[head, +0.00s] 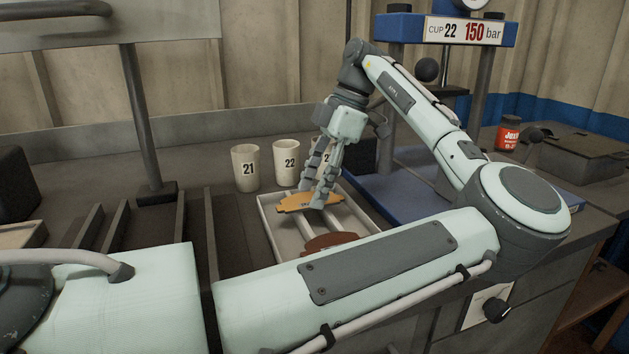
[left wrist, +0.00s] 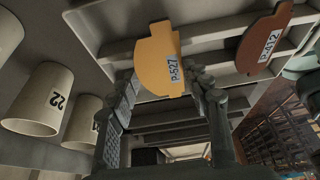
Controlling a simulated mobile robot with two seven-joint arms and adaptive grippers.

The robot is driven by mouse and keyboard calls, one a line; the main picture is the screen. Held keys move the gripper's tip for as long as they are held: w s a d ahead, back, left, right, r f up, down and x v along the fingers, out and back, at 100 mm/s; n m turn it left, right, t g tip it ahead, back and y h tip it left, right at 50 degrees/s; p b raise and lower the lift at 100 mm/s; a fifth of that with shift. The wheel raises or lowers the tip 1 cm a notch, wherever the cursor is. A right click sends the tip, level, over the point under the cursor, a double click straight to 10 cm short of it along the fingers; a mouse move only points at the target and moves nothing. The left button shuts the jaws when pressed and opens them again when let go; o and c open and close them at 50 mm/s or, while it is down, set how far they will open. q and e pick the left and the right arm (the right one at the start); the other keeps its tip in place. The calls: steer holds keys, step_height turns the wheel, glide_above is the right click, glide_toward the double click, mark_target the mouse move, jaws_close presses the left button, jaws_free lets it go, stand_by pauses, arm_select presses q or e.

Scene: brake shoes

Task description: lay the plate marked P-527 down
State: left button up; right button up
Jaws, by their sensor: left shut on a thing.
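The ochre plate marked P-527 (left wrist: 158,62) shows its white label in the left wrist view, between my left gripper's fingertips (left wrist: 163,92). In the head view the plate (head: 294,203) is at the far part of a pale tray (head: 268,222). My left gripper (head: 321,198) reaches down from above and is shut on the plate's edge. I cannot tell whether the plate touches the tray. My right gripper is not in view.
A red-brown plate marked P-412 (left wrist: 265,40) lies in the tray's near part, partly hidden by my arm in the head view. Cups marked 21 (head: 245,168) and 22 (head: 286,163) stand behind the tray. A blue press (head: 400,195) stands to the right.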

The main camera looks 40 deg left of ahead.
arm_select(q)
steer(key=shift+f, duration=0.35)
stand_by(0.4)
steer(key=o, duration=1.6)
steer(key=o, duration=0.3)
steer(key=shift+r, duration=0.15)
steer(key=shift+r+p, duration=0.3)
steer(key=shift+r, duration=1.55)
steer(key=shift+f, duration=0.1)
